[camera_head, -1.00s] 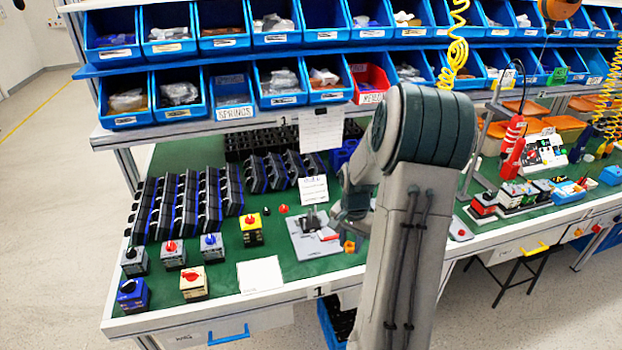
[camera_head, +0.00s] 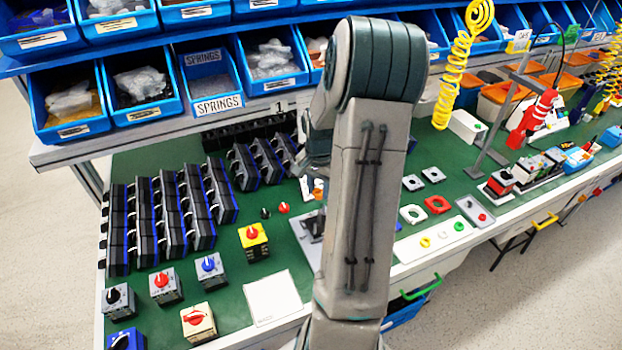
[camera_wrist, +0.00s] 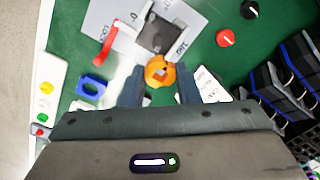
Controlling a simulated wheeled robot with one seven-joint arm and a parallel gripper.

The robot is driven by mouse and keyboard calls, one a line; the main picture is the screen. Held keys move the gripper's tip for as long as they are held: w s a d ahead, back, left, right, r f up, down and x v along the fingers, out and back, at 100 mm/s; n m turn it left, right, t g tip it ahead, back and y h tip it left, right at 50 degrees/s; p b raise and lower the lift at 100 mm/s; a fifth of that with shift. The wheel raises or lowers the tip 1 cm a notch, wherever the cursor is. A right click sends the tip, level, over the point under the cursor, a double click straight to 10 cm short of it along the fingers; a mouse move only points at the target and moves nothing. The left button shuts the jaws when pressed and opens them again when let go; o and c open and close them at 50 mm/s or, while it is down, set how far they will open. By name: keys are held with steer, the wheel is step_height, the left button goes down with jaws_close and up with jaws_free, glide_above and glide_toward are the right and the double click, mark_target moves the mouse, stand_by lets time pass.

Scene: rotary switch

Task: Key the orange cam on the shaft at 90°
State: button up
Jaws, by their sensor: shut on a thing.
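The orange cam (camera_wrist: 159,71) is a small ring with a hole, held between the fingertips of my gripper (camera_wrist: 160,80) in the wrist view. The jaws are shut on it. Just beyond the cam is the grey switch fixture (camera_wrist: 155,36) with a dark block, on a pale plate marked with LOCK and angle labels. A red lever (camera_wrist: 108,42) is at its left. The shaft is not clear in this view, and I cannot tell how the cam is turned. In the head view the fixture (camera_head: 309,226) is partly hidden behind my arm.
In the head view, several switches, including a yellow one (camera_head: 254,242), and a white sheet (camera_head: 272,299) occupy the bench. Blue bins (camera_head: 140,80) stand behind.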

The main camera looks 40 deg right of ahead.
steer(key=shift+s+d, duration=0.15)
steer(key=shift+s, duration=0.1)
steer(key=shift+f+b, duration=0.5)
steer(key=shift+b, duration=0.1)
steer(key=shift+f+b, duration=1.5)
steer(key=shift+f, duration=0.4)
steer(key=shift+f, duration=0.25)
steer(key=shift+f+b, duration=0.9)
steer(key=o, duration=1)
